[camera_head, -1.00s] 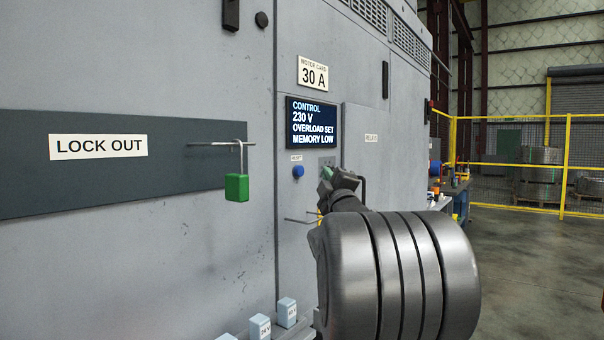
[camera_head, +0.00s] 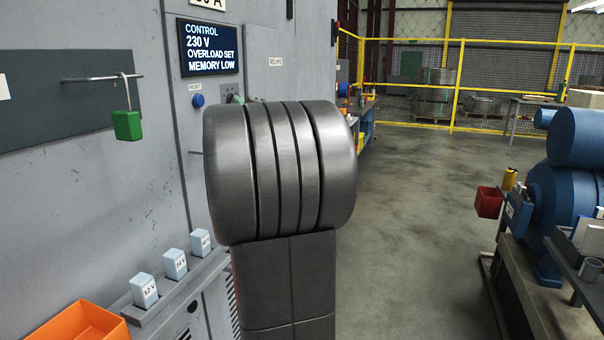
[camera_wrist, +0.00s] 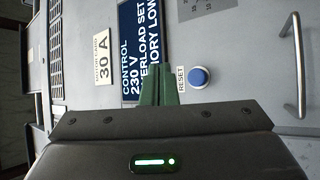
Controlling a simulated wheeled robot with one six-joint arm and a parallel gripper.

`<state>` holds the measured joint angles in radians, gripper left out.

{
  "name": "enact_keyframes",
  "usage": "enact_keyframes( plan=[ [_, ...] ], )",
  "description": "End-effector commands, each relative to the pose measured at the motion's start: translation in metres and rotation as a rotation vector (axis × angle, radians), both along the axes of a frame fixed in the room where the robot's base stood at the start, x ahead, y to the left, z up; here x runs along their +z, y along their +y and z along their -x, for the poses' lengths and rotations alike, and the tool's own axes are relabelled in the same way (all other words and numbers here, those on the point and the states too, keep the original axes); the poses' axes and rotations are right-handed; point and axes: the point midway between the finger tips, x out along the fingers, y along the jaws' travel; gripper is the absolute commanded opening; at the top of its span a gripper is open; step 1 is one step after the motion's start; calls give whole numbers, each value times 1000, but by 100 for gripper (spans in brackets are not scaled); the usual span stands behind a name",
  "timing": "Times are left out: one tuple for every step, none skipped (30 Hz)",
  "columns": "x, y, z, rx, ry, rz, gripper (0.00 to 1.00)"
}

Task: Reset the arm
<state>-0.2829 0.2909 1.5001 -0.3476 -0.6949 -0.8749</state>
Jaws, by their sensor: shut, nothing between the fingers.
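My gripper (camera_wrist: 157,90) shows in the wrist view as two green fingers, closed together with nothing between them. They point at the grey cabinet, in front of the dark display (camera_wrist: 140,50) and left of the blue button (camera_wrist: 199,77) beside the RESET label (camera_wrist: 181,79). That picture is turned on its side. In the head view the blue button (camera_head: 198,100) sits below the display (camera_head: 209,48), which reads CONTROL, 230 V, OVERLOAD SET, MEMORY LOW. My thick dark arm hides most of the gripper there. I cannot tell whether the fingertips touch the panel.
A metal handle (camera_wrist: 293,65) sticks out of the cabinet. A green padlock (camera_head: 127,125) hangs from a rod at left. Labelled blocks (camera_head: 175,264) and an orange bin (camera_head: 83,324) are below. A blue machine (camera_head: 570,190) stands at right. The floor between is clear.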

Motion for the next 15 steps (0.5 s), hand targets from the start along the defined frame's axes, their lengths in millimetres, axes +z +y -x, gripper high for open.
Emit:
enact_keyframes(
  plan=[
    [-1, -5, 1, -2, 0, 0, 0],
    [-1, -7, 2, -2, 0, 0, 0],
    [-1, -9, 3, -1, 0, 0, 0],
    [-1, -10, 4, 0, 1, 1, 0],
    [-1, -11, 4, 0, 1, 1, 0],
    [0, -12, 5, 0, 1, 1, 0],
    [0, -13, 5, 0, 1, 1, 0],
    [0, -13, 5, 0, 1, 1, 0],
    [0, -13, 5, 0, 2, 0, 0],
    [0, -13, 5, 0, 2, 0, 0],
    [0, -13, 5, 1, 3, -1, 0],
    [0, -13, 5, 1, 3, -1, 0],
    [0, -13, 5, 1, 3, -1, 0],
    [0, -13, 5, 1, 3, -1, 0],
    [0, -13, 5, 1, 3, -1, 0]
  ],
)
